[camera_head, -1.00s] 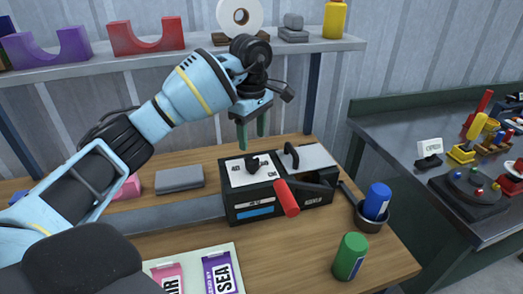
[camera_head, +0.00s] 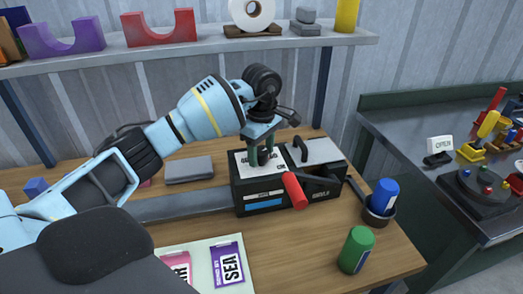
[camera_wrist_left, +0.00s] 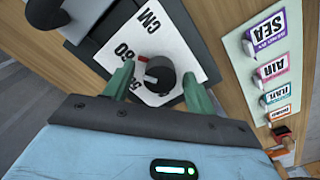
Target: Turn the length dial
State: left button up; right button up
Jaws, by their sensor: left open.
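The length dial is a dark round knob (camera_wrist_left: 160,74) with a light pointer mark, on a white plate marked "60", "80" and "CM" (camera_wrist_left: 152,42) in the left wrist view. A short red mark lies beside it. The plate (camera_head: 246,170) tops the left part of a black box (camera_head: 262,207) on the bench. My left gripper (camera_head: 262,157) is open and points down over the dial, its green fingers one on each side of the knob. Whether they touch it I cannot tell. In the head view the fingers mostly hide the dial. My right gripper is not in view.
A red-handled lever (camera_head: 295,190) sticks out of the box's front. A green can (camera_head: 356,250) and a blue can (camera_head: 383,196) in a dark cup stand to the right. A grey block (camera_head: 189,170) lies to the left. Label cards (camera_head: 229,263) lie in front.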

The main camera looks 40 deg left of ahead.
pick_arm(q)
jog(key=c, duration=0.9)
jog(key=shift+c, duration=0.5)
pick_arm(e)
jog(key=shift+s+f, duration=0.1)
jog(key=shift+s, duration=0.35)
